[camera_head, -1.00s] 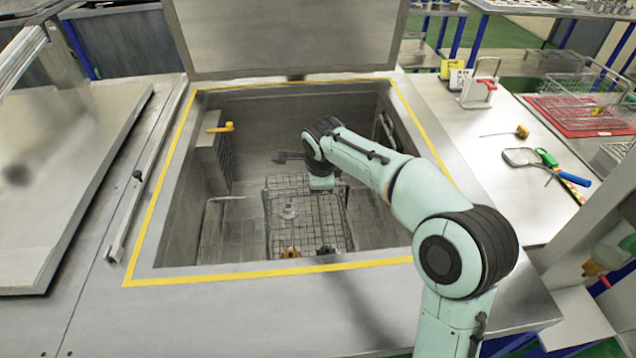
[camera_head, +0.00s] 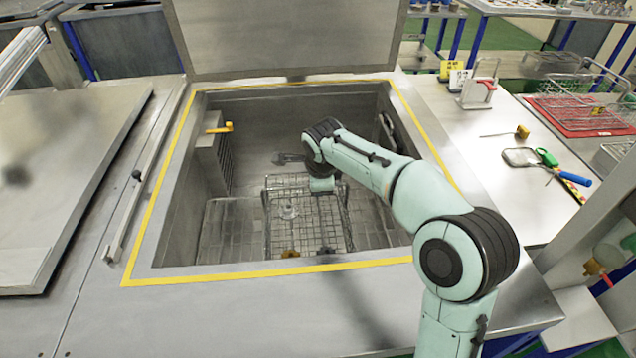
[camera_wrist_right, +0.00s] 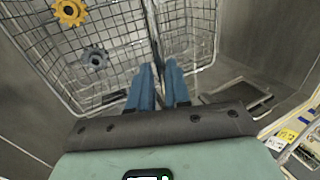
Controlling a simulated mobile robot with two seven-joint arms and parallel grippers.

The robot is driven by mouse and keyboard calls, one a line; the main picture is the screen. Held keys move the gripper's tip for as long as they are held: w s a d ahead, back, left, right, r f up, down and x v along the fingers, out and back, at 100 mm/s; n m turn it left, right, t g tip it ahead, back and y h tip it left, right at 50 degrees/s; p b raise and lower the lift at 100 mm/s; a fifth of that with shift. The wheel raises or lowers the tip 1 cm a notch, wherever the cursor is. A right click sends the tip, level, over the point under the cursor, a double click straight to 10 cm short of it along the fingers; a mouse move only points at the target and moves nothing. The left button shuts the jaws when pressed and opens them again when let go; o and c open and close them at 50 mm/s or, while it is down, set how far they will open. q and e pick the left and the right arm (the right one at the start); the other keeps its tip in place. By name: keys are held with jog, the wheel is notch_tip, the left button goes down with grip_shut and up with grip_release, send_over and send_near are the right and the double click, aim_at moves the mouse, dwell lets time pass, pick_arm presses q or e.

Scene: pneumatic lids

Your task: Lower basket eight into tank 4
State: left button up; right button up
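A wire basket (camera_head: 345,222) is down inside the open tank (camera_head: 215,274), which has a yellow-edged rim. I cannot read a number on either. My right arm reaches over the tank's right side, and its fingers are hidden in the head view. In the right wrist view, my right gripper (camera_wrist_right: 160,78) has its two blue fingers close together around a thin upright bar of the basket (camera_wrist_right: 105,55). A yellow gear (camera_wrist_right: 69,12) and a grey gear (camera_wrist_right: 95,57) lie in the basket. My left gripper is out of view.
The tank's lid (camera_head: 285,38) stands open behind it. A yellow-handled valve (camera_head: 219,128) is on the tank's left inner wall. A closed lid (camera_head: 60,170) lies to the left. The right bench holds a red mat (camera_head: 570,119), a wire rack and hand tools.

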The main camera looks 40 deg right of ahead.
jog(key=o, duration=0.3)
jog(key=shift+f, duration=0.45)
pick_arm(q)
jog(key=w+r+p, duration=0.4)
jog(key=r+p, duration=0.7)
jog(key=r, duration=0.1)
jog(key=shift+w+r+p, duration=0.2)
jog(key=shift+p, duration=0.2)
pick_arm(e)
jog(key=w+v, duration=0.1)
jog(key=v, duration=0.7)
jog(key=w+d+r+v, duration=0.1)
jog(key=v, duration=0.7)
jog(key=w+d+r+v, duration=0.1)
jog(key=w+v, duration=0.1)
jog(key=v, duration=0.6)
jog(key=shift+s+d+r, duration=0.1)
jog(key=shift+d+r, duration=0.1)
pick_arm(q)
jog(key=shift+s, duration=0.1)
pick_arm(e)
jog(key=shift+s, duration=0.15)
